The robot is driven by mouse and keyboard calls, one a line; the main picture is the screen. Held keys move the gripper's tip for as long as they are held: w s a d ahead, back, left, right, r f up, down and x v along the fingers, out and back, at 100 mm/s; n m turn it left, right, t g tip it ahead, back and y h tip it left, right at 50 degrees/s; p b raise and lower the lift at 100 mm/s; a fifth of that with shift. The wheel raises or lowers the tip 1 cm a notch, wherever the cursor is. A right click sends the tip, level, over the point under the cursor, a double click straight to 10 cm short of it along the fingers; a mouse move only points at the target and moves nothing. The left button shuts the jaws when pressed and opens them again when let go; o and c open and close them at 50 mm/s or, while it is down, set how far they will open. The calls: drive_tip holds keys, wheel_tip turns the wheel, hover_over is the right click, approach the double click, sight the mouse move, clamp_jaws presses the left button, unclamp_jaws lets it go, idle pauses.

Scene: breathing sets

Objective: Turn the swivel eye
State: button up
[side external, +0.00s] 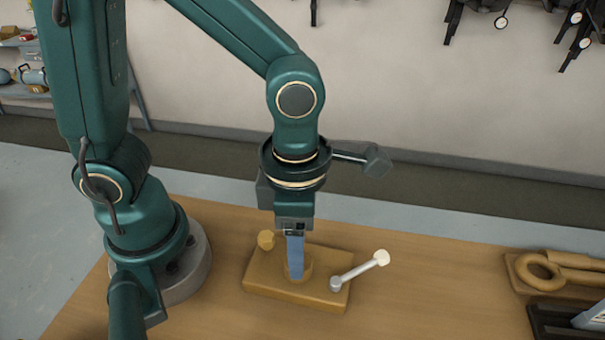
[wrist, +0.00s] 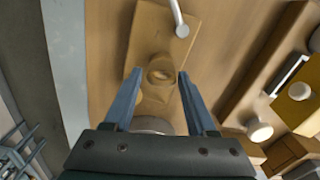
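A wooden board (side external: 262,283) lies on the table below my gripper (side external: 296,272). A round wooden fitting, which looks like the swivel eye (side external: 308,268), stands on the board, partly hidden by a blue finger in the side view. In the wrist view the same fitting (wrist: 160,70) sits between the tips of my gripper (wrist: 160,76), one finger on each side. The fingers are apart, with small gaps visible beside the fitting; I cannot tell whether either touches it. A grey lever (side external: 358,272) with a pale knob is on the board's right part.
A yellowish faceted knob (side external: 265,240) stands at the board's back left. A wooden holder with a ring-shaped part (side external: 538,271) and a dark tray (side external: 560,322) lie at the far right. The tabletop (side external: 430,285) between them and the board is clear.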

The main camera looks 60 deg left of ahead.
drive_tip(key=shift+o, duration=0.9)
drive_tip(key=shift+r, duration=2.55)
